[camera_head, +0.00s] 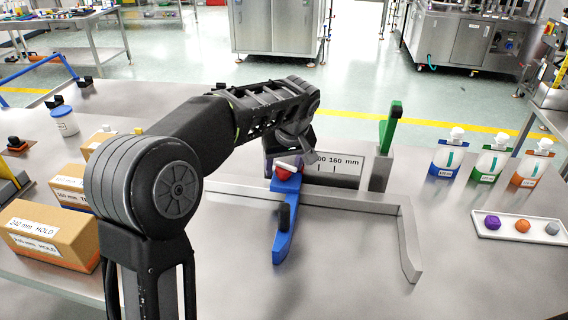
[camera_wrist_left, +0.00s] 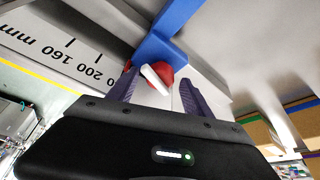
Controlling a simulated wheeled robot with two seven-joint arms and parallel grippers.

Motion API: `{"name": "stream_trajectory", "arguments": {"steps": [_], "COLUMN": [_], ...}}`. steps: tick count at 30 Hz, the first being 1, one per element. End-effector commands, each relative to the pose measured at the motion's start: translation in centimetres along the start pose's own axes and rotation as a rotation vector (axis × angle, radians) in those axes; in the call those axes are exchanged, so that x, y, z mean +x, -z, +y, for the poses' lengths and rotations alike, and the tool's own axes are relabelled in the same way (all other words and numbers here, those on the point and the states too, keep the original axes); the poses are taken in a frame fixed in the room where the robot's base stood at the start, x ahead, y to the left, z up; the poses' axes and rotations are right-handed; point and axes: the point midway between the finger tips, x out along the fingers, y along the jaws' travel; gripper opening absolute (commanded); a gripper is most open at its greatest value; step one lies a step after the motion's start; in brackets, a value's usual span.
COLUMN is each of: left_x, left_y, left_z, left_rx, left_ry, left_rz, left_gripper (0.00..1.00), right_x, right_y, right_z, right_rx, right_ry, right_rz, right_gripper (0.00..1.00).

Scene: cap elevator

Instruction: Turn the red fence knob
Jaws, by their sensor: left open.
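The red fence knob (camera_head: 282,174) sits on a blue piece (camera_head: 284,242) of the fixture in the head view, partly hidden by my left gripper. In the left wrist view the red knob (camera_wrist_left: 161,73) has a white bar across it and lies between the fingertips, against the blue piece (camera_wrist_left: 165,38). My left gripper (camera_wrist_left: 160,86) is open, with one dark purple finger on each side of the knob; I cannot tell whether either touches it. In the head view my left gripper (camera_head: 284,160) reaches down to the knob from behind. My right gripper is not in view.
A scale plate (camera_head: 345,164) marked in mm stands behind the grey frame (camera_head: 340,199). A green lever (camera_head: 390,127) rises on the right post. The front table is clear.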

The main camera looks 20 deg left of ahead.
Motion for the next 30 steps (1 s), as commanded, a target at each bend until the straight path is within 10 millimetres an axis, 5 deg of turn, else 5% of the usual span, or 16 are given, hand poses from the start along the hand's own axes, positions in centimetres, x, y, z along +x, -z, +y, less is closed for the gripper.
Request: {"name": "stream_trajectory", "arguments": {"steps": [6, 27, 30], "left_x": [0.02, -0.01, -0.01], "left_y": [-0.01, -0.05, -0.05], "left_z": [0.01, 0.05, 0.05], "left_rx": [0.000, 0.001, 0.001], "left_ry": [0.000, -0.001, -0.001], "left_rz": [0.000, 0.000, -0.001], "left_gripper": [0.58, 0.01, 0.00], "right_x": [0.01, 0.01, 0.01], "right_y": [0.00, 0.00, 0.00], "right_z": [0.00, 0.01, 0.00], "right_rx": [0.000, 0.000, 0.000], "right_ry": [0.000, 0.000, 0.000], "right_rz": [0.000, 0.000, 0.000], "right_gripper": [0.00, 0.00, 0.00]}}
